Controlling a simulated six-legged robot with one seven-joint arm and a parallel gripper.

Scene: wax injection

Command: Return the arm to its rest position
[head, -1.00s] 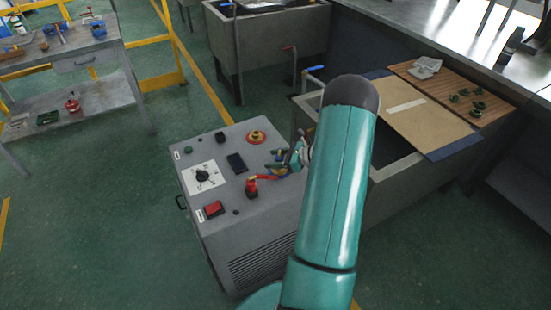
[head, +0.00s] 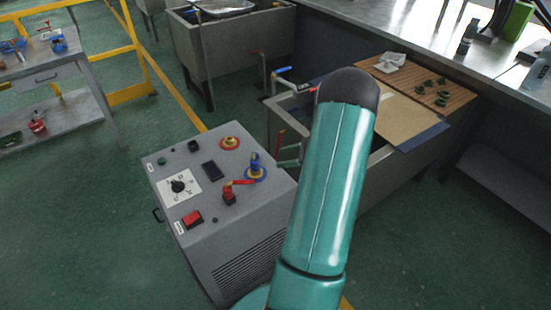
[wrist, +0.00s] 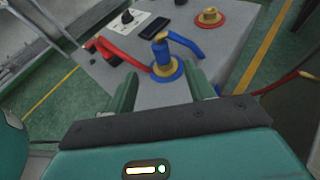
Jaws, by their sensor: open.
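My gripper (wrist: 163,88) is open and empty. In the wrist view its two green fingers stand apart, with the blue-handled valve (wrist: 162,52) of the grey machine seen beyond and between them. In the head view my teal arm hides most of the gripper; green finger parts (head: 289,155) show at the arm's left side, right of the blue valve (head: 254,167) and apart from it.
The grey machine (head: 220,235) carries a red-handled valve (head: 230,193), a dial (head: 178,187) and a red switch (head: 192,218). A sink with a brown board (head: 405,118) is right of my arm. A workbench (head: 60,85) stands left; green floor is clear between.

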